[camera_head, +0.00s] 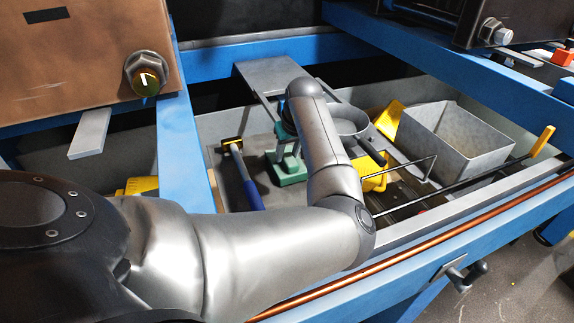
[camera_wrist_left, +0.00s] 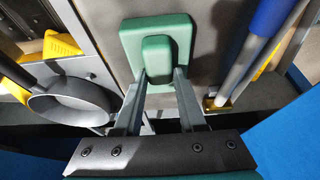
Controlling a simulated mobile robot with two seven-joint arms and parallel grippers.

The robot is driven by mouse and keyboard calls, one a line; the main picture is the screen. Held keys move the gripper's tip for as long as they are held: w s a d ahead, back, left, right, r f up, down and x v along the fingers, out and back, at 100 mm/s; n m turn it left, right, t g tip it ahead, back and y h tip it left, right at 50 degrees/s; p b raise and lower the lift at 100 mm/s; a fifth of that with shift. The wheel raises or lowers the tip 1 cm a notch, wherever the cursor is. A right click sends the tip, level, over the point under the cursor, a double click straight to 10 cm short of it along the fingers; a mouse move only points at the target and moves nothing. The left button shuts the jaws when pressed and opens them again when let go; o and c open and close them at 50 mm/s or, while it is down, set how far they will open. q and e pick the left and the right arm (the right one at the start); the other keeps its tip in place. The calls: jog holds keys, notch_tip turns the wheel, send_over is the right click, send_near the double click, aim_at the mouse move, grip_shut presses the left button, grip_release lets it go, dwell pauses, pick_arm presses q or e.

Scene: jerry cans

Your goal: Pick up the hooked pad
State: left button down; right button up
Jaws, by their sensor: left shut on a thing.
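A green pad (camera_head: 291,177), which I take as the hooked pad, lies flat-looking in the grey tray below my left arm. In the left wrist view the green pad (camera_wrist_left: 180,28) is a rounded plate with a raised green block in its middle. My left gripper (camera_head: 288,157) comes down onto it from above. In the left wrist view the fingers of my left gripper (camera_wrist_left: 157,74) are on either side of the raised block and shut on it. Whether the pad touches the tray floor cannot be told. No hook is visible on it. My right gripper is not in view.
A blue-handled tool (camera_head: 246,180) lies just left of the pad. A round grey pan (camera_head: 347,119), yellow pieces (camera_head: 388,121) and an open grey bin (camera_head: 440,150) are to the right. Blue frame beams (camera_head: 186,140) and a brown box (camera_head: 90,85) border the tray.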

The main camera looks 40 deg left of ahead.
aim_at(288, 156)
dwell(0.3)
pick_arm(q)
notch_tip(288, 156, up, 20)
jog(key=p, duration=0.2)
dwell(0.4)
